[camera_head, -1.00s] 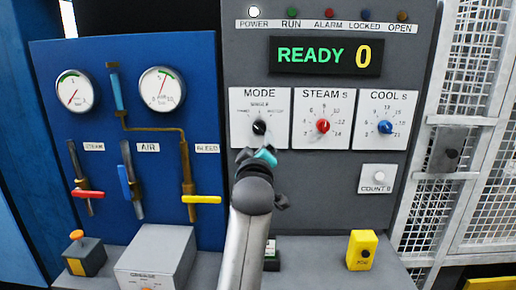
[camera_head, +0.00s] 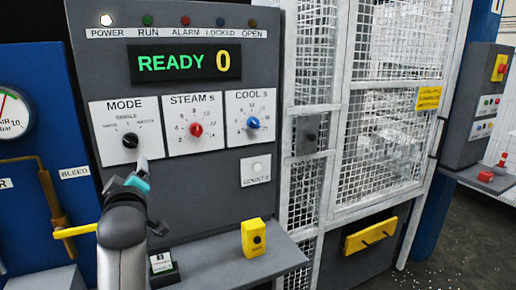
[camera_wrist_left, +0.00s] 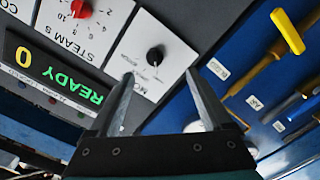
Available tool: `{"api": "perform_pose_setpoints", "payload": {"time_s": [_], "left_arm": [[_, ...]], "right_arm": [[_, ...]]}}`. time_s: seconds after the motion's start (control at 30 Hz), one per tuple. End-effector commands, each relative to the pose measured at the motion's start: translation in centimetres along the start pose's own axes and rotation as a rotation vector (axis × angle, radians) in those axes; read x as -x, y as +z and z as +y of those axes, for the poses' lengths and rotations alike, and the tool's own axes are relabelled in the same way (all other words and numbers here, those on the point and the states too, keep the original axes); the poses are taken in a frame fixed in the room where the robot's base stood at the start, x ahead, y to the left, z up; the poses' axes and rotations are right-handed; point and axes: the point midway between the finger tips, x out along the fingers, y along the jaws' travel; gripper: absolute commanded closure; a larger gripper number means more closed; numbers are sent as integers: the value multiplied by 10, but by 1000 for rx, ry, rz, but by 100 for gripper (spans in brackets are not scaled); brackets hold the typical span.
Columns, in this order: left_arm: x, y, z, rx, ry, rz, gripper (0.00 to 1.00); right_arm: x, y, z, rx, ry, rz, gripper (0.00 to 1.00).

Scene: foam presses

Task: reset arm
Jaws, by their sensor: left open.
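My left gripper (camera_head: 137,180) is in front of the grey control panel (camera_head: 200,20), just below the MODE dial plate (camera_head: 108,150). Its jaws are open and empty. In the left wrist view the two fingers (camera_wrist_left: 159,75) are spread apart. The black MODE knob (camera_head: 131,140) lies beyond the fingertips; it also shows in the left wrist view (camera_wrist_left: 155,55), apart from them. The display (camera_head: 186,63) reads READY 0 and the POWER lamp (camera_head: 106,19) is lit white. My right gripper is not in view.
The red STEAM knob (camera_head: 196,130) and blue COOL knob (camera_head: 253,123) are right of MODE. A yellow box with a black button (camera_head: 253,238) stands on the ledge. A mesh guard (camera_head: 385,120) is at right. The yellow BLEED valve handle (camera_head: 76,231) is near my left arm.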

Motion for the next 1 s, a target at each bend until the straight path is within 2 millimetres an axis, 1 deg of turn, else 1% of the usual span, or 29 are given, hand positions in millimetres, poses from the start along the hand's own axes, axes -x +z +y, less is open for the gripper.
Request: {"api": "perform_pose_setpoints", "payload": {"time_s": [0.03, 0.07, 0.1, 0.17, 0.2, 0.27, 0.3, 0.37, 0.4, 0.47, 0.5, 0.57, 0.6, 0.67, 0.7, 0.9, 1.0], "left_arm": [[7, 16, -13, -49, -19, -42, 17], [13, 26, -20, -84, -30, -72, 17], [21, 41, -32, -136, -46, -118, 17], [38, 65, -50, -225, -67, -198, 17], [50, 82, -63, -287, -80, -255, 17], [71, 105, -82, -377, -93, -345, 17], [86, 120, -94, -435, -99, -407, 17], [110, 141, -112, -523, -103, -503, 17], [128, 154, -124, -581, -102, -569, 17], [156, 172, -142, -665, -96, -671, 17], [176, 183, -153, -718, -89, -739, 17], [205, 196, -168, -791, -74, -836, 17], [223, 203, -176, -835, -61, -897, 17], [248, 212, -187, -890, -41, -980, 17], [264, 216, -194, -923, -26, -1031, 17], [337, 228, -219, -1056, 55, -1262, 17], [366, 232, -230, -1103, 98, -1357, 17]], "right_arm": [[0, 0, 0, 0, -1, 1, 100], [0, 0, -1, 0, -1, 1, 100], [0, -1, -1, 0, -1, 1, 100], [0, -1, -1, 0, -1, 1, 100], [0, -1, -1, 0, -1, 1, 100], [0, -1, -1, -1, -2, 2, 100], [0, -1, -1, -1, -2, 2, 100], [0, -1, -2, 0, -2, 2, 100], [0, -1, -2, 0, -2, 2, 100], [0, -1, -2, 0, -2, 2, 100], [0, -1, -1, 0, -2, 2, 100], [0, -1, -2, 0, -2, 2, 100], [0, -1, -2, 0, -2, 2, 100], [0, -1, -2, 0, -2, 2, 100], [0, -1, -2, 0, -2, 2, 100], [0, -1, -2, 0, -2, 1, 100], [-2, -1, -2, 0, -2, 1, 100]]}}
